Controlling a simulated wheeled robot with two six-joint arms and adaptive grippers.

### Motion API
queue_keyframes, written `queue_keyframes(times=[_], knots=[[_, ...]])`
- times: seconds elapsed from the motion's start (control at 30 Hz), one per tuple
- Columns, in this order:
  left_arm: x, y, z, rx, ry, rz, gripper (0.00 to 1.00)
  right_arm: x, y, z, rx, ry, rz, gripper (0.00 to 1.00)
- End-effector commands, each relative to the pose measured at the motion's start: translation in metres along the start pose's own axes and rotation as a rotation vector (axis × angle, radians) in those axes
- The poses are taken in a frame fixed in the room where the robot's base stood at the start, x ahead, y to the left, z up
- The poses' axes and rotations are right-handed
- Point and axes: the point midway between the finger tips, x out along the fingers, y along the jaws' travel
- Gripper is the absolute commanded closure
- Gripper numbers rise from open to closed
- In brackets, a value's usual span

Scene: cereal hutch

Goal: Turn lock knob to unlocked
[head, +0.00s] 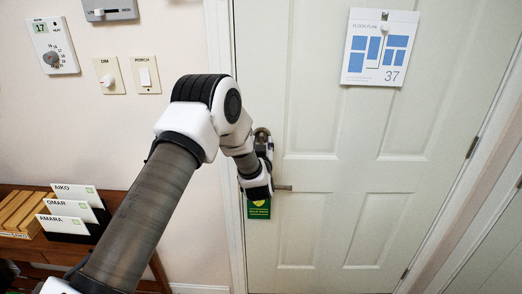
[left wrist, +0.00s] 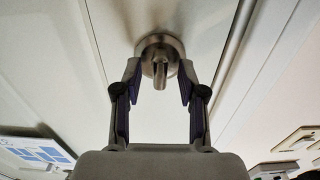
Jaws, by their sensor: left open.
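The lock knob (left wrist: 161,73) is a brushed metal thumb-turn on a round rosette on the door. In the left wrist view it stands between the fingertips of my left gripper (left wrist: 160,82), with a gap on each side. The gripper is open. The turn piece lies along the up-down line of that view. In the head view my left gripper (head: 265,158) is at the door's left edge and hides most of the lock; only the rosette's top (head: 262,132) shows. My right gripper is in neither view.
A door lever (head: 284,188) sits just below the gripper, with a green tag (head: 259,209) hanging there. A floor plan sheet (head: 378,48) hangs on the door (head: 330,130). Wall switches (head: 146,74) and a rack of name cards (head: 70,208) are at left.

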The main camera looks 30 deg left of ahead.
Motion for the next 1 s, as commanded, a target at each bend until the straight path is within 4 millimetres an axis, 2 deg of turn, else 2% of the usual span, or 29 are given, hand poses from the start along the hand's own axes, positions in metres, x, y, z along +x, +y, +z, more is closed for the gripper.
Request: queue_keyframes(times=[0.3,0.4,0.5,1.0], knots=[[-0.075,0.001,0.001,0.005,-0.005,0.003,0.59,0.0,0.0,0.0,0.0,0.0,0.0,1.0],[-0.095,0.001,0.002,0.005,-0.004,0.003,0.59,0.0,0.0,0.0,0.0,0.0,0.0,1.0],[-0.107,0.001,0.001,0.003,-0.002,0.002,0.59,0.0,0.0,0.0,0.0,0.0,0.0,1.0],[-0.112,0.0,0.001,0.002,-0.002,0.001,0.59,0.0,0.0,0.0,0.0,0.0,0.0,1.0]])
